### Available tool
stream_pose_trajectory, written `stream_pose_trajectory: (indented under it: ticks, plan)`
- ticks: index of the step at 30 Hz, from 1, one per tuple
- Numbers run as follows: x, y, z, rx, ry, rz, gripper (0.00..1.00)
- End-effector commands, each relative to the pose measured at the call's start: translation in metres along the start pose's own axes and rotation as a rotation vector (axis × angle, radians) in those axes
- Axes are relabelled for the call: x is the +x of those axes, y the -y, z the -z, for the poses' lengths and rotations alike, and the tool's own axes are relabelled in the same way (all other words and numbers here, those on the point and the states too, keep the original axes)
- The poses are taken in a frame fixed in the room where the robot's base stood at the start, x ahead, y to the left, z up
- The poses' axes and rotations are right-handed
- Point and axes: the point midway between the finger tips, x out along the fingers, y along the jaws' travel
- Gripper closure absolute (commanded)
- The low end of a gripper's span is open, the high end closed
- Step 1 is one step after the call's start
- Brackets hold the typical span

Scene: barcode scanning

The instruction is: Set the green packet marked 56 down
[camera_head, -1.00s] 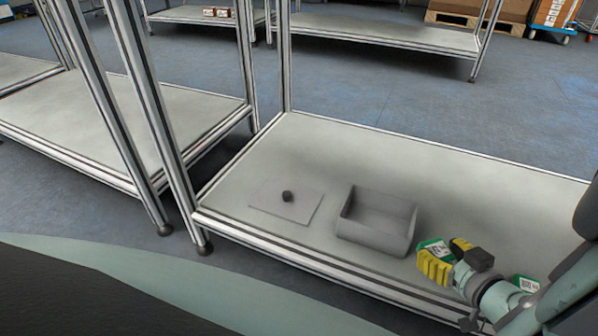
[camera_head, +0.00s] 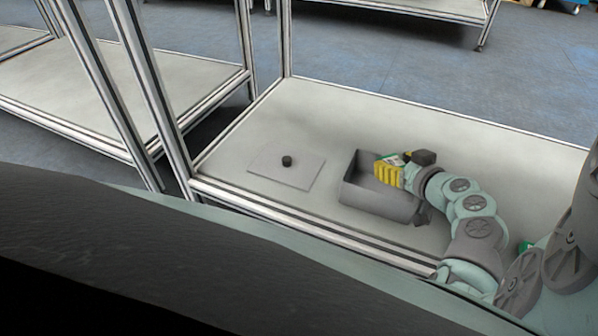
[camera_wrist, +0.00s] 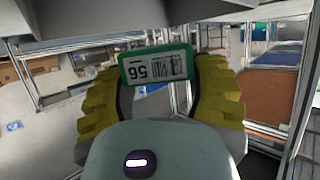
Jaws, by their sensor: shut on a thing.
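The green packet marked 56 (camera_wrist: 155,66) is held between the yellow fingers of my gripper (camera_wrist: 158,85) in the wrist view. Its white label with a barcode faces the wrist camera, upside down. In the head view my gripper (camera_head: 388,170) is over the open grey bin (camera_head: 378,203), and only a green and white edge of the packet (camera_head: 393,159) shows behind the fingers. I cannot tell how far the packet is above the bin's floor.
The bin stands on a pale shelf table (camera_head: 330,120). A flat grey plate (camera_head: 288,176) with a small black knob (camera_head: 287,160) lies left of it. Another green item (camera_head: 526,246) shows partly behind my arm at the right. Metal posts rise at the left.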

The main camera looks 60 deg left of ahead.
Motion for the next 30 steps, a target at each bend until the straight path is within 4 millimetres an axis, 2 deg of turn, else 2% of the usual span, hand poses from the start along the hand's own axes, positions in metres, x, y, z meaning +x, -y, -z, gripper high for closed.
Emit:
stream_pose_trajectory:
  ticks: [5,6,10,30]
  plan:
    - [0.017,0.002,0.003,-0.008,-0.005,0.004,0.84]
    - [0.020,0.001,-0.008,-0.006,-0.002,0.003,0.84]
    - [0.027,0.002,-0.026,-0.004,-0.002,0.005,0.84]
    - [0.029,0.001,-0.034,-0.004,-0.004,0.001,0.84]
